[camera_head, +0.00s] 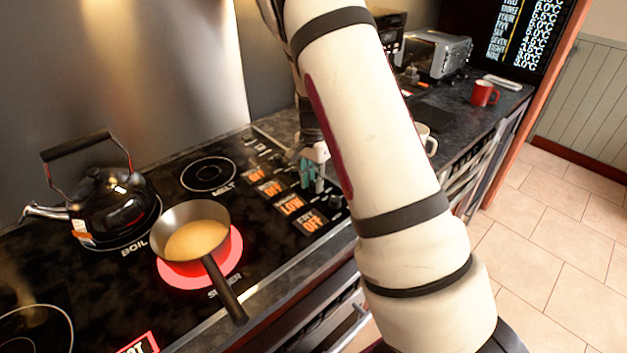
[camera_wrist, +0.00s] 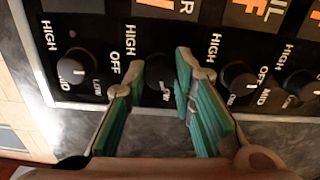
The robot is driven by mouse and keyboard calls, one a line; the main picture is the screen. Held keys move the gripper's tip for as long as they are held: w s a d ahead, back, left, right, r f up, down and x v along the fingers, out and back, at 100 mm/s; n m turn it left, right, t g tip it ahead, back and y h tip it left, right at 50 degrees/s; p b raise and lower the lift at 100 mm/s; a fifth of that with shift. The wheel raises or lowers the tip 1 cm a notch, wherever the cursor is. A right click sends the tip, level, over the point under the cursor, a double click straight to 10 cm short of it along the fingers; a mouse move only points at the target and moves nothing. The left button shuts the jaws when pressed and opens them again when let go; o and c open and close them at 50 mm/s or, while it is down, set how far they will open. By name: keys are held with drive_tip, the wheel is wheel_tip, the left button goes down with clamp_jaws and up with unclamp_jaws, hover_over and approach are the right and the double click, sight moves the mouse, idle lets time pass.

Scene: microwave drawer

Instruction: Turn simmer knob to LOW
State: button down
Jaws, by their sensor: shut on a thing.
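The simmer knob (camera_wrist: 158,73) is a dark round knob on the black control strip. It sits between the two teal-padded fingers of my gripper (camera_wrist: 160,84), which is shut on it. HIGH and OFF are printed beside the knob; its pointer is hard to make out. In the head view my gripper (camera_head: 314,172) is at the control strip, and the knob is hidden. An orange display there reads LOW (camera_head: 290,205), while the displays around it read OFF.
Other knobs flank the gripped one, a left knob (camera_wrist: 75,66) and a right knob (camera_wrist: 238,80). A saucepan (camera_head: 193,232) with yellowish contents stands on the red-glowing burner marked SIMMER. A red mug (camera_head: 484,94) is on the right counter.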

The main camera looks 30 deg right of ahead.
sight(313, 182)
drive_tip(key=c, duration=1.3)
unclamp_jaws()
drive_tip(key=shift+c, duration=0.2)
wheel_tip(313, 182, up, 12)
